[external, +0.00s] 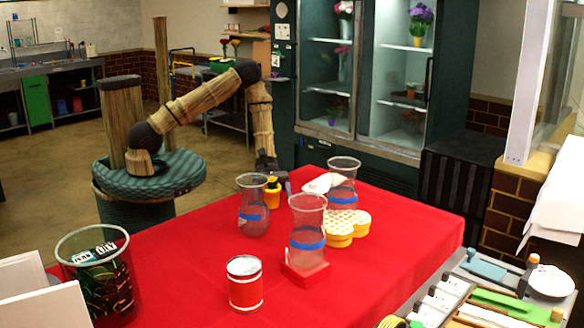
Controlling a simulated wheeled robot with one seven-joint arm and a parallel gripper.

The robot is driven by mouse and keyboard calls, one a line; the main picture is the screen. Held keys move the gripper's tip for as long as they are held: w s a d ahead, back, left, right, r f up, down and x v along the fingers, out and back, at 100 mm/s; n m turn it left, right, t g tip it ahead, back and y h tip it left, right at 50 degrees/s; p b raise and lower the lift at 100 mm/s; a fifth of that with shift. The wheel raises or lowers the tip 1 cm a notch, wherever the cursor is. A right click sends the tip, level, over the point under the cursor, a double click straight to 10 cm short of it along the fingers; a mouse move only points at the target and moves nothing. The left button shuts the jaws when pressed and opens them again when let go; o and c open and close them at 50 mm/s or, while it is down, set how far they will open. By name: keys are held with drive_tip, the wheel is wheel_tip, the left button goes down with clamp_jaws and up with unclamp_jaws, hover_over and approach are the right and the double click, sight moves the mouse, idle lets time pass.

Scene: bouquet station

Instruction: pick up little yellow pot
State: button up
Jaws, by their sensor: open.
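A little yellow pot (272,197) with a dark top stands on the red table, partly hidden behind a clear glass vase with a blue band (253,215). My arm comes over from the left and bends down to the table. My gripper (274,180) points down, just above and behind the yellow pot. It is open. The fingertips are small and dark here, and I cannot tell whether they touch the pot.
Two more blue-banded glass vases, one on a red base (306,272) and one farther back (343,182), stand to the right. A yellow patterned box (340,232), a white item (322,184) and a red-and-white can (244,284) are nearby.

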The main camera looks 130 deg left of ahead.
sight(272, 189)
drive_tip(key=c, duration=1.3)
drive_tip(key=shift+r, duration=0.1)
wheel_tip(272, 189, up, 10)
drive_tip(key=shift+f+b, duration=0.1)
drive_tip(key=shift+b, duration=0.2)
